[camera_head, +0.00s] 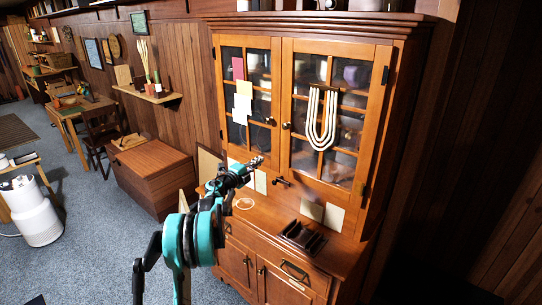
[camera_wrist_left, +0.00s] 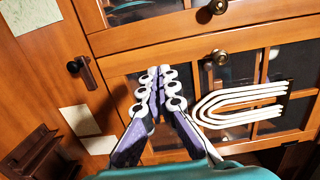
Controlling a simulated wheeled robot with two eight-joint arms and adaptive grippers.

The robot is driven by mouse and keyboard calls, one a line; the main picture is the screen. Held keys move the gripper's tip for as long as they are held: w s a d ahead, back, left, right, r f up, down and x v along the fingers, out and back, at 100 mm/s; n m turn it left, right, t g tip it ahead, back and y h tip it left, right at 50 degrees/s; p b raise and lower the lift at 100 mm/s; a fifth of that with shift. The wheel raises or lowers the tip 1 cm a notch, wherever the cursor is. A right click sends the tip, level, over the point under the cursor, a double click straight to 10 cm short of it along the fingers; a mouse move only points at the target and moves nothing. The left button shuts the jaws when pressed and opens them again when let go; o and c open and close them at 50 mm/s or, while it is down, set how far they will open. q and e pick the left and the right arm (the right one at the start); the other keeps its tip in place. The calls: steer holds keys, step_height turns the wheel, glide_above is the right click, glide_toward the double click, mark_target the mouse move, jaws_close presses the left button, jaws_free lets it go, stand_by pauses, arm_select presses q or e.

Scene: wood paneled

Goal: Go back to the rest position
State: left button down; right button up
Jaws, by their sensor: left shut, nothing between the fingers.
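My left gripper (camera_head: 256,161) is raised in front of the wooden cabinet (camera_head: 400,60), near the lower edge of its glass doors. In the left wrist view the fingers of the left gripper (camera_wrist_left: 158,82) are together and hold nothing. The teal and black left arm comes up from the bottom of the head view. My right gripper is not in view.
Both glass doors look closed; a white U-shaped hanging (camera_head: 313,120) is on the right one. A black organizer (camera_head: 302,238) stands on the cabinet's counter. A wooden chest (camera_head: 150,170) and a white cylindrical container (camera_head: 36,212) are to the left. Blue carpet (camera_head: 92,235) lies open between them.

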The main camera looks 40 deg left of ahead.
arm_select(q)
steer(key=shift+s+r, duration=0.1)
steer(key=shift+s, duration=0.1)
steer(key=d+r+n+t+y, duration=0.1)
steer(key=d+r+n+y, duration=0.5)
steer(key=r, duration=0.5)
steer(key=s+d+r+n+g+b, duration=0.1)
steer(key=s+d+r+n+g, duration=0.15)
steer(key=s+d+n, duration=0.6)
steer(key=s+d+f+n+g+h, duration=0.1)
steer(key=s+d+f+g+h, duration=0.2)
steer(key=s+d+f, duration=0.9)
steer(key=s+d+f+n+g+h+b, duration=0.1)
steer(key=s+d+f+g, duration=0.5)
steer(key=s+d+f, duration=0.6)
steer(key=s+d+n+h, duration=0.1)
steer(key=s+d+h, duration=0.1)
steer(key=s+d, duration=0.3)
steer(key=shift+s+d, duration=0.4)
steer(key=shift+s, duration=0.55)
steer(key=shift+r, duration=0.1)
